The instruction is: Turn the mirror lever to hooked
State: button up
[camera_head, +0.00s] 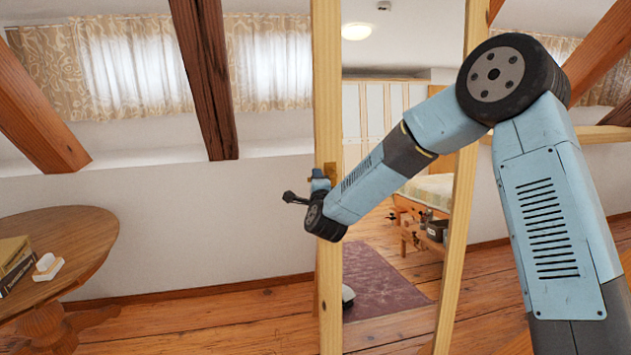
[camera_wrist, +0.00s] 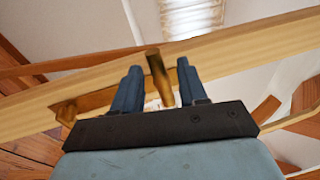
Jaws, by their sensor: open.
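The mirror (camera_head: 385,270) stands upright in a pale wooden frame (camera_head: 327,90), which also crosses the wrist view (camera_wrist: 235,47). The lever (camera_wrist: 158,75) is a brass-coloured bar at the frame. In the wrist view it lies between the two blue fingers of my gripper (camera_wrist: 157,82), and its lower part is hidden behind the gripper's dark body. The fingers are open on either side of it, with a gap visible on both sides. A brass plate (camera_wrist: 65,108) shows on the frame to the left. In the head view my gripper (camera_head: 319,177) is at the frame's left post.
A round wooden table (camera_head: 85,228) with a box (camera_head: 14,262) and a small white object (camera_head: 47,267) stands at the left. Sloping timber beams (camera_head: 207,80) cross the wall. The wooden floor (camera_head: 230,320) left of the mirror is clear.

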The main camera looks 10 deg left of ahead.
jog(key=v, duration=1.2)
jog(key=shift+w+f, duration=0.1)
jog(key=shift+w, duration=0.05)
jog(key=shift+c, duration=0.2)
